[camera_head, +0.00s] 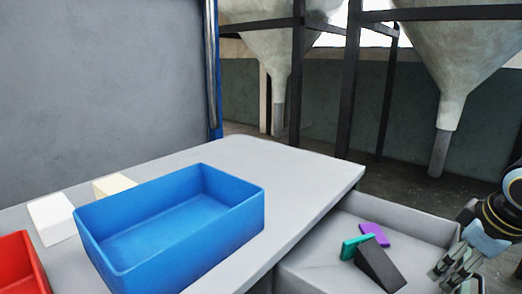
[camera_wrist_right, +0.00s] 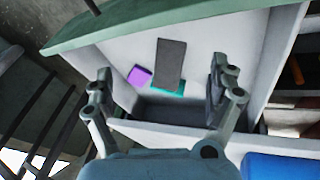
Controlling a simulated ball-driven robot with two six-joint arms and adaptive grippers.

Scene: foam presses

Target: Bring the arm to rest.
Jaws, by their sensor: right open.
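My right gripper (camera_head: 460,268) is at the lower right of the head view, at the right side of a grey bin. In the right wrist view my right gripper (camera_wrist_right: 158,90) is open, its two fingers wide apart with nothing between them in its grasp. Beyond the fingers, a dark grey block (camera_wrist_right: 171,62), a purple piece (camera_wrist_right: 140,77) and a teal piece (camera_wrist_right: 168,90) lie in the bin. My left gripper is in neither view.
The grey bin (camera_head: 318,262) holds the dark block (camera_head: 380,268), purple piece (camera_head: 374,232) and teal piece (camera_head: 352,246). An empty blue box (camera_head: 170,250), a red box (camera_head: 20,262), a white block (camera_head: 50,217) and a cream block (camera_head: 113,184) stand on the grey table (camera_head: 300,170).

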